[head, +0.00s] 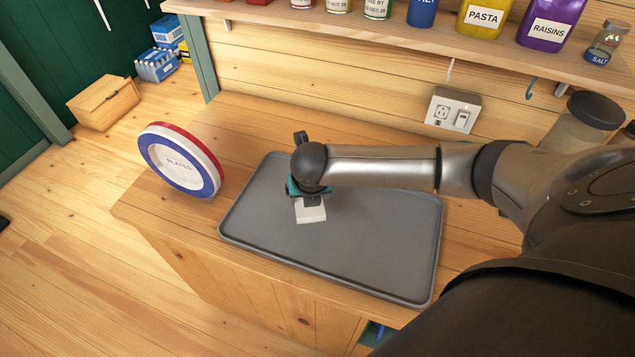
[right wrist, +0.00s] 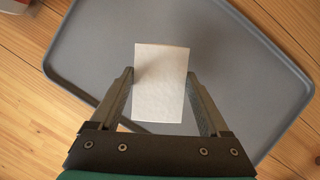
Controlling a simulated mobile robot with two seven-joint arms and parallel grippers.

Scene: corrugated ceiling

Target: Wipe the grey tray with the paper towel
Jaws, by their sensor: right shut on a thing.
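The grey tray (head: 380,240) lies flat on the wooden counter in the head view; it also fills much of the right wrist view (right wrist: 90,50). The white paper towel (head: 311,215) is a small folded rectangle over the left-middle part of the tray. My right gripper (head: 312,202) points down over the tray, shut on the towel. In the right wrist view the towel (right wrist: 160,95) sits between the two fingers (right wrist: 160,76). Whether it touches the tray is hard to tell. My left gripper is in neither view.
A round item labelled PLATES (head: 180,163) leans at the counter's left edge, close to the tray. A power outlet box (head: 452,111) is on the back wall. A shelf (head: 430,37) with jars runs above. A wooden box (head: 104,103) stands on the floor.

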